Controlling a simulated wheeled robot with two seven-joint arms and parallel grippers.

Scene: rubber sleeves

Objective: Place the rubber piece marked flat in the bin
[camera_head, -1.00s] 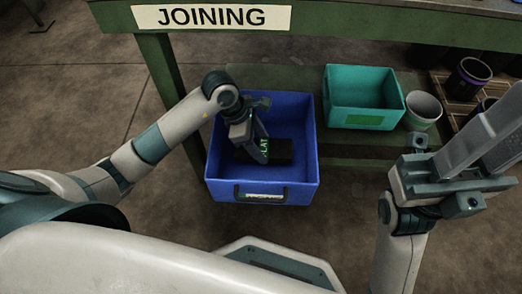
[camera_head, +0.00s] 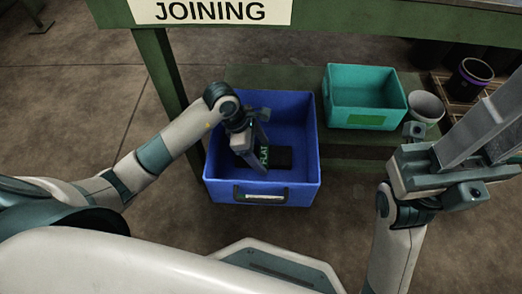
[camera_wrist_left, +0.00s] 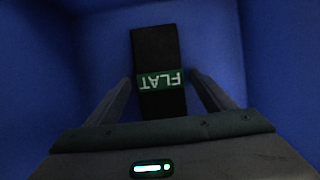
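The black rubber piece (camera_head: 282,158) with a green band marked FLAT lies inside the blue bin (camera_head: 305,190), apparently on its floor. It also shows in the left wrist view (camera_wrist_left: 155,50), with the green label facing the camera. My left gripper (camera_head: 258,158) reaches down into the bin at the piece. In the left wrist view its fingers (camera_wrist_left: 160,85) stand on either side of the piece, with a narrow gap at each side. They look open. My right gripper (camera_head: 492,130) is at the right, fingers apart, and appears empty.
A teal bin (camera_head: 365,95) stands on the green shelf behind the blue bin. A grey pot (camera_head: 426,106) and a dark cup with a purple band (camera_head: 470,78) stand to its right. A green bench with a JOINING sign (camera_head: 210,11) is above.

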